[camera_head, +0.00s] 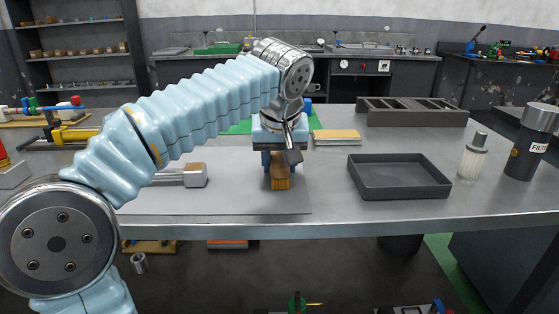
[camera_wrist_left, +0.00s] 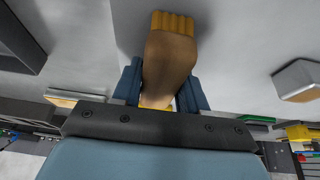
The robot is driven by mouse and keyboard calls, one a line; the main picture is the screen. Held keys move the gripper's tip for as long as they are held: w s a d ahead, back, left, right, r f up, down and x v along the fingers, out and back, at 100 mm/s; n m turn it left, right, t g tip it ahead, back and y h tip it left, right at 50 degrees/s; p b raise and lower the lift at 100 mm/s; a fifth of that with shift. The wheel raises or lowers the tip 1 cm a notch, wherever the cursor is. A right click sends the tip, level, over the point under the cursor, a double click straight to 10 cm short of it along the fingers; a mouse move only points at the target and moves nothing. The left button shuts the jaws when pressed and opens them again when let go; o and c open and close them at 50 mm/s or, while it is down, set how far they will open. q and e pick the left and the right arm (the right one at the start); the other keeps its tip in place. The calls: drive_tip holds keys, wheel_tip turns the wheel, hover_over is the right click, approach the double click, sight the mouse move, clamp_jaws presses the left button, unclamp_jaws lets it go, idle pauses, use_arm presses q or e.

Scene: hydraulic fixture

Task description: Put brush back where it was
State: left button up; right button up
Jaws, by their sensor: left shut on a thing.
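The brush (camera_head: 279,171) has a brown wooden body and yellow bristles, and it is over the grey mat (camera_head: 240,200) on the workbench. My left gripper (camera_head: 279,160) points down and is shut on the brush. In the left wrist view the brush (camera_wrist_left: 168,62) sits between the two blue fingers (camera_wrist_left: 160,88), with its bristles at the top of the picture. I cannot tell whether the bristles touch the mat. My right gripper is in neither view.
A metal block with a rod (camera_head: 194,175) lies left of the brush. A dark empty tray (camera_head: 440,190) is to the right, with a clear bottle (camera_head: 473,160) and a dark canister (camera_head: 530,145) beyond. A yellow-topped block (camera_head: 336,137) and a divided dark organizer (camera_head: 410,118) stand behind.

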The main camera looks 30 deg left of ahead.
use_arm(q)
drive_tip(key=o, duration=1.1)
drive_tip(key=shift+f, duration=0.1)
drive_tip(key=shift+r, duration=0.3)
drive_tip(key=p+v, duration=0.3)
drive_tip(key=v, duration=0.8)
drive_tip(key=shift+s+d+r, duration=0.1)
drive_tip(key=shift+s+r, duration=0.05)
drive_tip(key=shift+r, duration=0.2)
